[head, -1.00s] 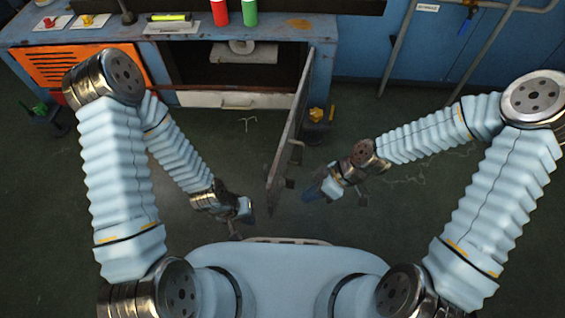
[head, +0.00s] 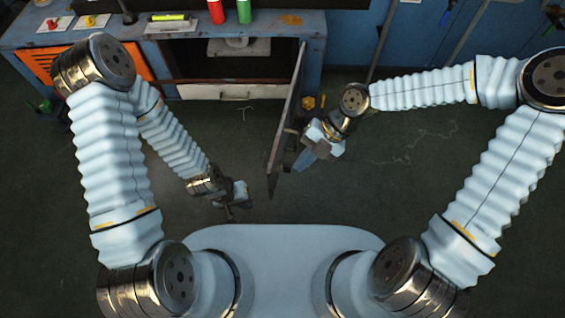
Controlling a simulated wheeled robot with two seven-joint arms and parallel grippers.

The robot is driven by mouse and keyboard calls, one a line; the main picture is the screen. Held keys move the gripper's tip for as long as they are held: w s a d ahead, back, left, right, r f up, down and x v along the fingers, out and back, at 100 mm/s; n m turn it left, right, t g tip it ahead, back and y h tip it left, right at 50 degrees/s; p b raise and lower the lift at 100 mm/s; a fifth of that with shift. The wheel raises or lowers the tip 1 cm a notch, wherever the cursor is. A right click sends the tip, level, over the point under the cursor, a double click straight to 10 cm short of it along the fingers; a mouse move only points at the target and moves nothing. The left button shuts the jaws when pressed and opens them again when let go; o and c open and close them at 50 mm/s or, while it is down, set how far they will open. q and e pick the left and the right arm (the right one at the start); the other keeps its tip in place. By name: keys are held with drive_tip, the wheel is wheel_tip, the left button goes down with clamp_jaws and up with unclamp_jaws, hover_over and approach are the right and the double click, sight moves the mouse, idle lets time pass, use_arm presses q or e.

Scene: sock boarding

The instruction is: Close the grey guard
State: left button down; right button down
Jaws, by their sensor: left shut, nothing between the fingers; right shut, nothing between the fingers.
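The grey guard (head: 284,135) is a flat panel hinged at the right side of the opening in the blue bench. It stands swung out toward me, seen nearly edge-on, so the opening (head: 235,68) is uncovered. My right gripper (head: 302,160) is shut and empty, just right of the guard's outer part, near its handle. I cannot tell whether it touches the guard. My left gripper (head: 230,212) is shut and empty, low and to the left of the guard's free end, apart from it.
The blue bench (head: 318,50) carries a red bottle (head: 216,11), a green bottle (head: 244,11) and a yellow marker (head: 169,17). A white drawer front (head: 215,92) lies under the opening. An orange vented panel (head: 40,62) is at left. The floor before the opening is clear.

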use_arm(q)
drive_tip(key=shift+f, duration=0.2)
use_arm(e)
drive_tip(key=shift+w+a+f, duration=0.1)
drive_tip(key=shift+a+f, duration=0.2)
drive_tip(key=shift+a, duration=0.55)
drive_tip(key=shift+s+a+f, duration=0.1)
drive_tip(key=shift+a+f, duration=0.2)
drive_tip(key=shift+a, duration=0.55)
drive_tip(key=shift+w+a+f, duration=0.1)
drive_tip(key=shift+a+f, duration=0.2)
drive_tip(key=shift+a, duration=0.55)
